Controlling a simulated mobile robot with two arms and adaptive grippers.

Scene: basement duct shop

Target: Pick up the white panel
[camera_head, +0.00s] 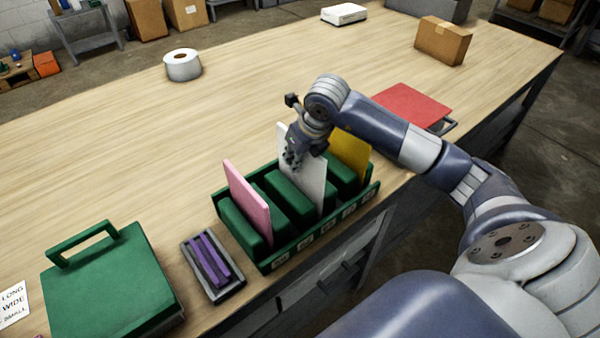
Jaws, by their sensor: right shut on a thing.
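The white panel (312,182) stands upright in a green slotted rack (267,262) near the front edge of the table. My right gripper (293,158) comes down from above and is shut on the white panel near its upper part. The panel's lower end is hidden by the rack's front wall, so I cannot tell whether it touches the bottom. A pink panel (247,200) stands in a slot to the left, and a yellow panel (350,156) in one to the right. My left gripper does not show.
A black tray with purple strips (208,259) and a green case (112,283) lie left of the rack. A red panel (411,104) lies on the right. A tape roll (183,65), a cardboard box (442,41) and a white box (343,14) stand farther back. The table's middle left is clear.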

